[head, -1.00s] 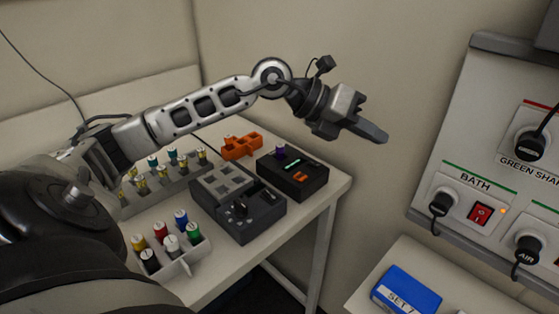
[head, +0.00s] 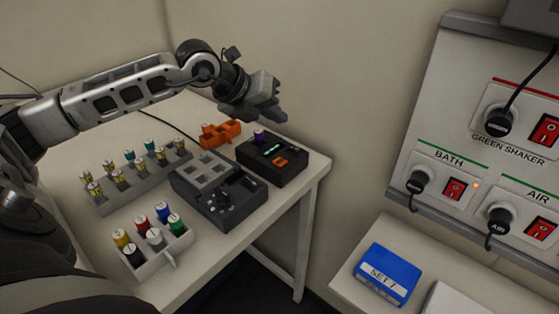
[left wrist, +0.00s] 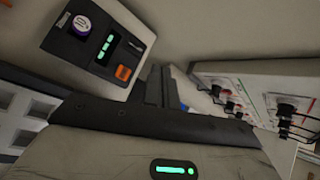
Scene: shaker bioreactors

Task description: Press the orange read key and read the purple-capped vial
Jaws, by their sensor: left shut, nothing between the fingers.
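The black reader box (head: 272,158) stands at the table's back right corner with a green lit display (head: 272,147). The purple-capped vial (head: 258,137) sits upright in it, and the orange key (head: 280,161) is on its top near the front. In the left wrist view the purple cap (left wrist: 81,24), the lit display (left wrist: 107,46) and the orange key (left wrist: 123,73) show on the box. My left gripper (head: 278,113) is shut and empty, above and behind the box, apart from the key. My right gripper is not in view.
A dark grey device (head: 228,205) stands left of the reader. An orange holder (head: 220,134) is behind it. A rack of several vials (head: 125,190) and a white tray with coloured caps (head: 180,246) are left. The wall panel (head: 440,160) is right.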

